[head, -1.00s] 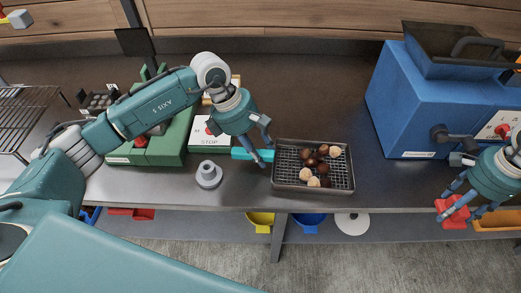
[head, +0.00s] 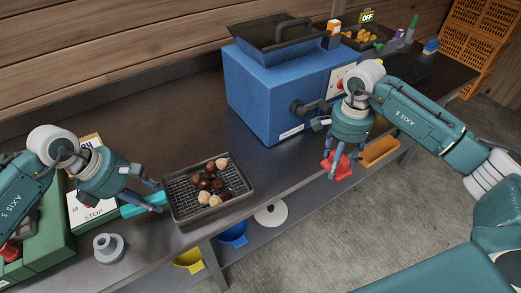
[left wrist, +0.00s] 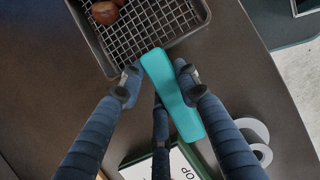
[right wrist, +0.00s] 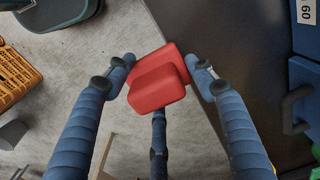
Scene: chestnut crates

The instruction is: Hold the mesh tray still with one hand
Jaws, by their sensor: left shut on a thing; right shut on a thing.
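The mesh tray (head: 170,205) is a dark metal tray with a wire-grid floor, lying on the bench near its front edge. Brown and pale chestnuts (head: 206,181) lie on its mesh. A turquoise handle-like piece (left wrist: 172,95) meets the tray's rim. My left gripper (left wrist: 160,80) is shut on this turquoise piece, left of the tray in the head view. My right gripper (right wrist: 160,78) is shut on a red block-like thing (right wrist: 158,88), which it holds up past the bench's front edge. The red thing also shows in the head view (head: 337,166).
A blue machine (head: 262,95) with a side crank stands behind and right of the tray. Yellow (head: 188,262) and blue bins sit below the bench. Bare bench lies behind the tray.

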